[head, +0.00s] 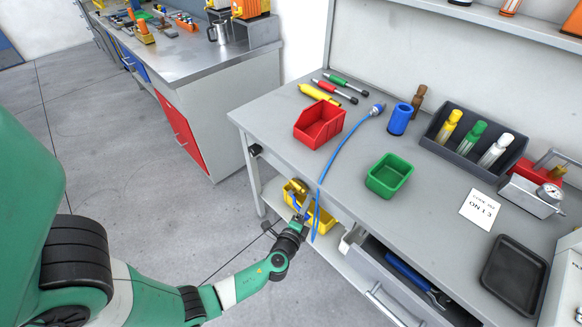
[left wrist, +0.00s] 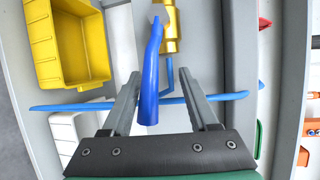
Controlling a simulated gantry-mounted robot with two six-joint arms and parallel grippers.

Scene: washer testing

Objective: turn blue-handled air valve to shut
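The brass air valve (head: 300,187) is under the front edge of the workbench, and it also shows at the top of the left wrist view (left wrist: 170,30). Its blue handle (left wrist: 151,80) points from the brass body back toward my left gripper (left wrist: 158,76). The left gripper's two grey fingers are apart, one on each side of the handle, with gaps visible beside it. In the head view my left gripper (head: 300,222) is just below the valve, where the handle is hard to make out. My right gripper is not in view.
A blue hose (head: 337,150) runs from the benchtop over the edge and crosses behind the fingers (left wrist: 232,96). A yellow bin (head: 324,219) sits on the lower shelf close to the gripper. An open drawer (head: 398,283) is to the right. Floor at left is clear.

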